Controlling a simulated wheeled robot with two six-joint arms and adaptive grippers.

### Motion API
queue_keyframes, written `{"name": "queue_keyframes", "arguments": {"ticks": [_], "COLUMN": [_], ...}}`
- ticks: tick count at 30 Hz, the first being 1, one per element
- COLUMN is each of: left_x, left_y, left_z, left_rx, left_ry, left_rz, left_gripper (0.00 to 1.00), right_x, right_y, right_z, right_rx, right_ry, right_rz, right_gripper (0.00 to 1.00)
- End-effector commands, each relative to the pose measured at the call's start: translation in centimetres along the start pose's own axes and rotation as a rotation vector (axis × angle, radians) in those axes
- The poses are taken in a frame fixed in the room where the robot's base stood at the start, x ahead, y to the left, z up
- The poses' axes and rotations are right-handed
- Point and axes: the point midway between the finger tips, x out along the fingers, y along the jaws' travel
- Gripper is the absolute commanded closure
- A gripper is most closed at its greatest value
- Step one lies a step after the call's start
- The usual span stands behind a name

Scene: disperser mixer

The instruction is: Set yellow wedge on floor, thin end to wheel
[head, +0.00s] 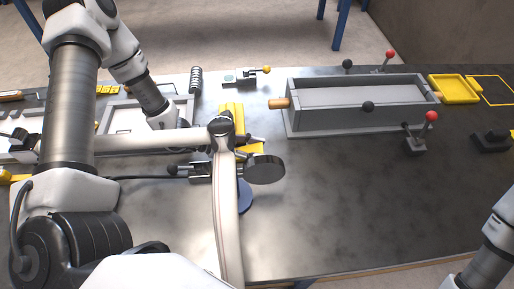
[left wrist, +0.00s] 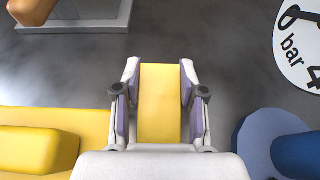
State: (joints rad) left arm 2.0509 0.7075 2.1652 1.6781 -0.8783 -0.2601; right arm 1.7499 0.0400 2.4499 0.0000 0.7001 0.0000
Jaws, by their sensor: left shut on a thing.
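My left gripper (left wrist: 160,88) is shut on the yellow wedge (left wrist: 160,110), with one pale finger along each side. The wedge points away from the wrist, over the dark metal tabletop; its far end is clear of other things in the left wrist view. How high it is held cannot be told. In the head view my arm and a pale tube largely hide this gripper. Part of my right arm shows at the lower right, without its gripper. No wheel is recognisable. Some floor (head: 230,30) shows behind the table.
The table (head: 350,210) bears a long grey trough (head: 365,97) with a wooden handle (head: 279,103), red- and black-knobbed levers, a yellow tray (head: 454,89), a gauge (head: 265,169) and a blue round part (head: 245,195). A yellow block (left wrist: 30,150) lies left of the gripper. The table's front right is clear.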

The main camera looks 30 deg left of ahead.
Motion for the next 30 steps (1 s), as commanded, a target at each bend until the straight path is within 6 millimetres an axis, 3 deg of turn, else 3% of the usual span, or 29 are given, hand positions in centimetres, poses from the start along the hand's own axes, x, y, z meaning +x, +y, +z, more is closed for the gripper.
{"name": "queue_keyframes", "arguments": {"ticks": [8, 9, 11, 23, 30], "left_x": [0.1, 0.1, 0.1, -0.2, -3.8], "left_y": [0.0, 0.0, 0.0, 0.0, 0.2], "left_z": [-0.3, -0.3, -0.2, 0.4, 0.6], "left_rx": [0.0, 0.0, 0.0, -0.001, -0.004], "left_ry": [0.0, 0.0, 0.0, 0.0, -0.007], "left_rz": [0.0, 0.0, 0.0, 0.001, 0.008], "left_gripper": [0.9, 0.56, 0.35, 0.34, 0.34], "right_x": [0.5, 0.5, 0.3, -0.4, -1.3], "right_y": [0.0, 0.0, 0.0, 0.0, 0.0], "right_z": [0.0, 0.0, 0.0, 0.0, 0.0], "right_rx": [0.0, 0.0, 0.0, 0.0, 0.0], "right_ry": [0.0, 0.0, 0.0, 0.0, 0.0], "right_rz": [0.0, 0.0, 0.0, 0.0, 0.0], "right_gripper": [1.0, 1.0, 1.0, 1.0, 1.0]}}
